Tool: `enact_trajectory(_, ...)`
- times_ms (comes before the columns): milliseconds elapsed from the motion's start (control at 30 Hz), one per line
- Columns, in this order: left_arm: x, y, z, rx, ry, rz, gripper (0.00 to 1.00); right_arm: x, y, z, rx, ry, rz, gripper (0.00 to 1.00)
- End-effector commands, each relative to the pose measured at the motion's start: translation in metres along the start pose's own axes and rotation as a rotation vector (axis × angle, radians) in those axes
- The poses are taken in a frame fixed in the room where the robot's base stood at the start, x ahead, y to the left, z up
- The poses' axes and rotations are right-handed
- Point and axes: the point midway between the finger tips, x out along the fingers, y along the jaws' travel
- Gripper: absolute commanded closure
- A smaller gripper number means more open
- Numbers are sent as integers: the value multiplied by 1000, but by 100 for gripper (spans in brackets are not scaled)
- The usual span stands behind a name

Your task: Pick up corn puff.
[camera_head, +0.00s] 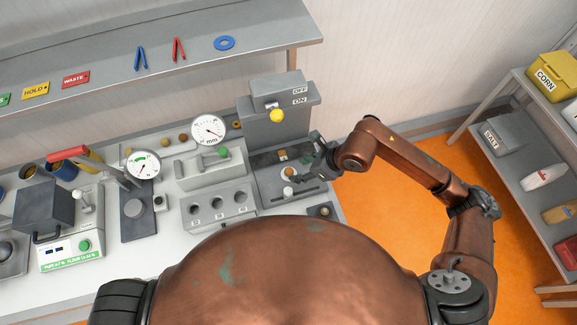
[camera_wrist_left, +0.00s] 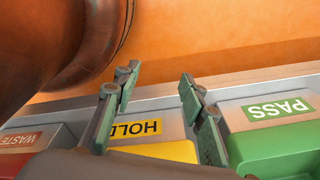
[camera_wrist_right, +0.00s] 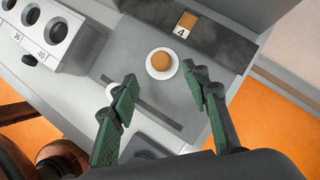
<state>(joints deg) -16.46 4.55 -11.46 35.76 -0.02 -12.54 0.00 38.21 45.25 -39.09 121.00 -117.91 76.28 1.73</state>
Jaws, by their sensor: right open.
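A round tan puff (camera_wrist_right: 160,60) rests on a small white dish in the right wrist view. It also shows in the head view (camera_head: 288,171), on the grey station at the right end of the bench. My right gripper (camera_wrist_right: 166,80) is open and empty, with its green-padded fingers pointing toward the puff and their tips apart from it. In the head view my right gripper (camera_head: 310,167) is just right of the dish. My left gripper (camera_wrist_left: 157,82) is open and empty above the bins in the left wrist view; the head view does not show it.
A tan piece (camera_wrist_right: 189,20) sits beside a "4" label behind the dish. A block with round holes (camera_wrist_right: 45,29) stands left. The lever machine (camera_head: 275,125) rises behind the station. Yellow HOLD (camera_wrist_left: 170,150) and green PASS (camera_wrist_left: 270,145) bins lie below my left gripper.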

Motion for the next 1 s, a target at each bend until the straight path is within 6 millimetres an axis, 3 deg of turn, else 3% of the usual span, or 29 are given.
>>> enact_trajectory(100,-4,2,24,-6,-29,2,62,11,0,0,2,-1,0,57)
enact_trajectory(233,-10,3,36,-9,-45,2,62,30,-2,1,4,0,2,57)
enact_trajectory(433,-11,2,24,-7,-29,1,62,54,-3,1,1,-1,2,57)
enact_trajectory(667,-10,0,-3,-1,6,0,62,59,-3,1,-2,-2,1,57)
enact_trajectory(1000,-11,1,14,-5,-16,1,62,58,-3,1,-2,-2,1,77)
